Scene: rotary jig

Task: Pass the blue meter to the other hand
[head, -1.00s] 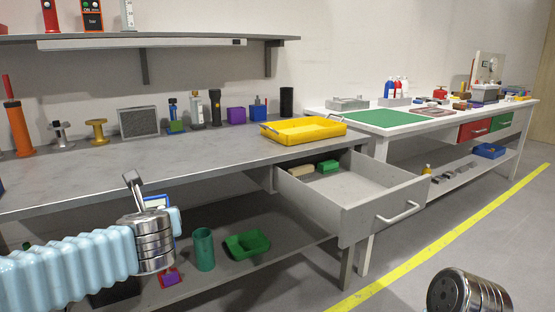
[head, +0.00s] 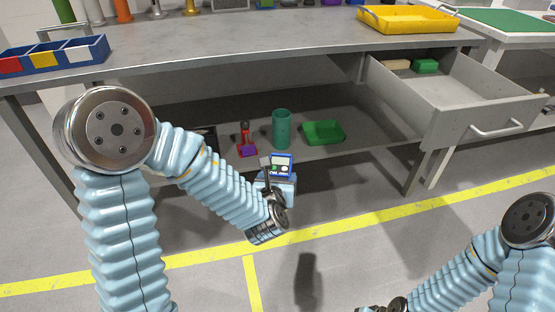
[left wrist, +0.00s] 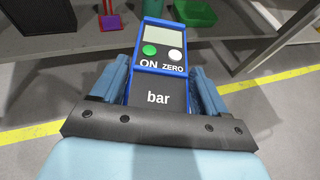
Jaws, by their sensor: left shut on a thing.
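The blue meter (head: 281,166) has a pale display, a green and a white button, and a dark lower part marked "bar". My left gripper (head: 271,178) is shut on it and holds it in the air in front of the grey workbench. In the left wrist view the meter (left wrist: 162,62) stands between the two blue fingers of the left gripper (left wrist: 158,88), its face towards the camera; its lower end is hidden by the gripper. My right arm comes in at the lower right, and its gripper is out of the picture.
The grey workbench (head: 240,42) has a lower shelf with a green cup (head: 281,128), a green tray (head: 323,132) and a red and purple object (head: 246,142). An open drawer (head: 455,95) juts out at the right. The floor between my arms is clear.

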